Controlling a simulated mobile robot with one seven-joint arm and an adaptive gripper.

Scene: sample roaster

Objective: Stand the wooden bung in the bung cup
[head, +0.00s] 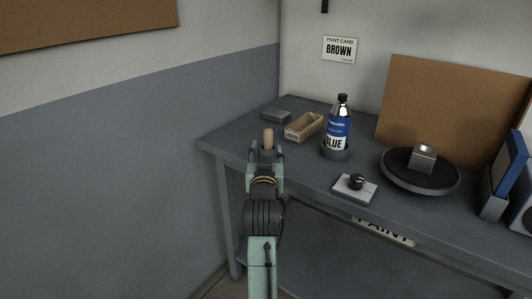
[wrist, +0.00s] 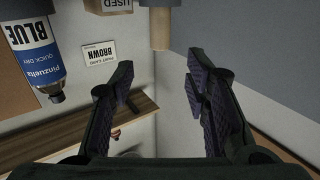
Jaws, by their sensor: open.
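The wooden bung (head: 268,139) is a tan cylinder, upright near the left end of the bench in the head view. In the wrist view, which is upside down, the bung (wrist: 160,28) shows at the top middle, beyond the fingertips. My gripper (head: 266,155) is open and empty, with the bung in line between its fingers but not held. In the wrist view the fingers (wrist: 160,78) stand wide apart. I cannot make out the bung cup.
A wooden box marked USED (head: 304,127) and a blue paint bottle (head: 338,130) stand right of the bung. A grey block (head: 276,115) lies behind. A plate with a black knob (head: 355,188) and a round dark turntable (head: 420,178) are further right.

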